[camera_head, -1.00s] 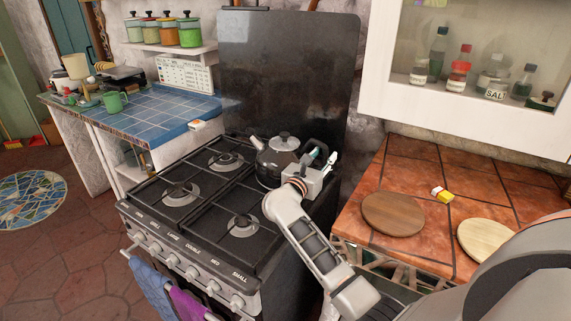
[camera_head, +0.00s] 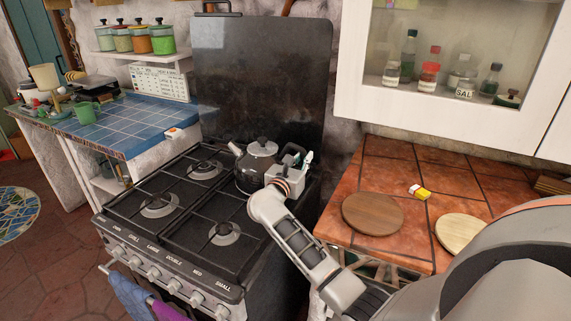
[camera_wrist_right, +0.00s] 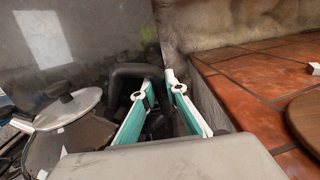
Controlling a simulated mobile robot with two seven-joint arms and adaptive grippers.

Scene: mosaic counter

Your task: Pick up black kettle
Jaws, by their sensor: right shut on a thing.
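The black kettle (camera_head: 256,168) has a glossy dark body, a domed lid with a knob and a spout pointing left. It sits at the back right of the stove top (camera_head: 190,215). My right gripper (camera_head: 304,162) is at the kettle's right side, shut on its black handle. In the right wrist view the kettle (camera_wrist_right: 78,110) is at the left, and the gripper's green-and-white fingers (camera_wrist_right: 160,105) are beside the dark handle (camera_wrist_right: 125,78). The gripper body hides part of the handle and the exact contact. I see no clear gap under the kettle. My left gripper is not in view.
A dark splash panel (camera_head: 260,75) stands behind the stove. A white wall cabinet (camera_head: 455,105) hangs above. The front burners are clear.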

